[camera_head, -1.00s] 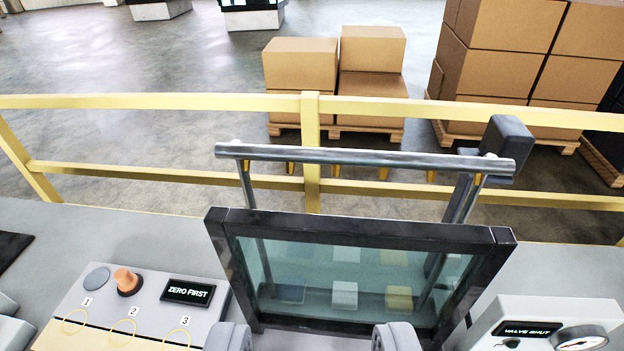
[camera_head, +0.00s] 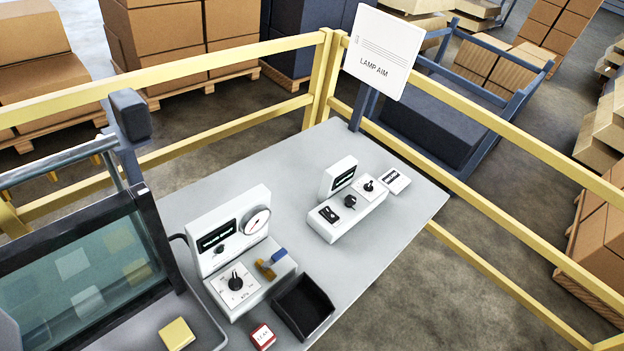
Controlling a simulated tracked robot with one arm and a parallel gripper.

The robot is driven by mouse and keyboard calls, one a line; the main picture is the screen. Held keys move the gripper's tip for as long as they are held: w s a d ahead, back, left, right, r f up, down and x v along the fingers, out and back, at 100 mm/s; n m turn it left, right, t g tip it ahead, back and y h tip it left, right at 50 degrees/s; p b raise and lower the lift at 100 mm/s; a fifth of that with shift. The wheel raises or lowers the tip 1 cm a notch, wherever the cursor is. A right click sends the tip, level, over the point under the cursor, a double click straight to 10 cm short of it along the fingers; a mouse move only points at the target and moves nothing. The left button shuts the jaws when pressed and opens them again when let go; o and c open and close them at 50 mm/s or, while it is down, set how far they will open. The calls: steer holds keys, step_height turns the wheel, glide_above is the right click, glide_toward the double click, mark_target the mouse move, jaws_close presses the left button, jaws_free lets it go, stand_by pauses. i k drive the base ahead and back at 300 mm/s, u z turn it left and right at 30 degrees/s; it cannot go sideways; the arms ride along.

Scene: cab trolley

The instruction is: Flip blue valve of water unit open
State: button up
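The water unit (camera_head: 206,232) is a white box with an upright panel, standing on the grey table right of the glass-fronted case. Its panel carries a dark display (camera_head: 217,236), too small to read surely, and a round gauge (camera_head: 257,221). A dial knob (camera_head: 235,282) sits on its low front part. The blue valve handle (camera_head: 279,255) sticks out at the right of that low part, on a brass-coloured body (camera_head: 265,268). Whether the handle lies along or across the body is hard to tell. My gripper is out of view.
A black open tray (camera_head: 304,308) and a small red-and-white block (camera_head: 263,337) lie in front of the unit. A second white control box (camera_head: 345,214) stands behind right, near a "LAMP AIM" sign (camera_head: 381,52). The glass case (camera_head: 85,275) is at left. Yellow railings (camera_head: 480,135) border the table.

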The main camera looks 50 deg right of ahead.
mark_target(280, 254)
steer(key=z, duration=1.65)
steer(key=k, duration=1.05)
steer(key=u, duration=0.55)
steer(key=i, duration=1.05)
steer(key=z, duration=0.05)
